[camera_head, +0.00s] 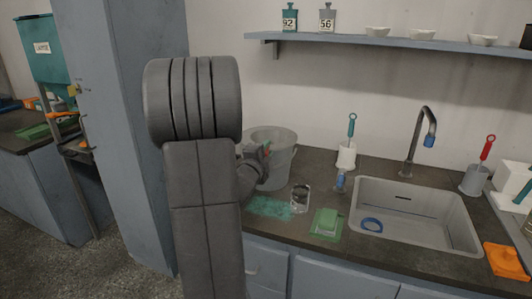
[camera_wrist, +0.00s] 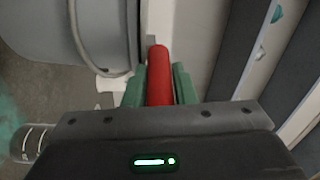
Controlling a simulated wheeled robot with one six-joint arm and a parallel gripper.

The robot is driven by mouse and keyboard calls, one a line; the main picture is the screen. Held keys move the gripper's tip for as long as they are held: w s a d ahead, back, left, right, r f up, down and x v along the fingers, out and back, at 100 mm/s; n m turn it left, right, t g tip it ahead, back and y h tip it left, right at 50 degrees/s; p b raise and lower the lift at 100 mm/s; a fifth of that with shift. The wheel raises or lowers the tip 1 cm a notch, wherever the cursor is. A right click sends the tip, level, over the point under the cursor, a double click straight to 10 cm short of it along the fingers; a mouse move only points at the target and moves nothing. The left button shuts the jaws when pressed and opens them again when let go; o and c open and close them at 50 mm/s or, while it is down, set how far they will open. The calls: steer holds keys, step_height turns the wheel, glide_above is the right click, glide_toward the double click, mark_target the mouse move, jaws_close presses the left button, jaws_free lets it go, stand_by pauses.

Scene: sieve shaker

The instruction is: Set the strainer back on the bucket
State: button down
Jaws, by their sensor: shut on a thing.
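A grey bucket (camera_head: 286,158) stands on the counter behind my arm in the head view. Its wall and wire handle fill the upper left of the wrist view (camera_wrist: 50,25). My gripper (camera_head: 266,150) is at the bucket's front side, partly hidden by my forearm. In the wrist view its green fingers (camera_wrist: 158,85) are shut on a red handle (camera_wrist: 158,72), whose rounded end points up the picture. The handle appears to be the strainer's. The strainer's bowl is not visible in either view, and I cannot tell where it is relative to the bucket rim.
A clear glass (camera_head: 300,198), a teal patch (camera_head: 268,207) and a green sponge on a tray (camera_head: 325,222) lie in front of the bucket. A brush in a white holder (camera_head: 346,157) stands to its right, beside the sink (camera_head: 410,222). A shelf (camera_head: 380,41) runs above.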

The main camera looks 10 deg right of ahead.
steer(key=c, duration=1.1)
jaws_free()
steer(key=b+v, duration=0.1)
steer(key=v, duration=1.2)
steer(key=shift+s+a, duration=0.25)
steer(key=shift+s, duration=0.1)
steer(key=shift+w, duration=0.1)
steer(key=p+x, duration=0.1)
steer(key=x, duration=1.2)
steer(key=shift+w+d, duration=0.25)
steer(key=shift+w+r+p, duration=0.1)
steer(key=shift+r+p, duration=0.05)
steer(key=shift+p, duration=0.15)
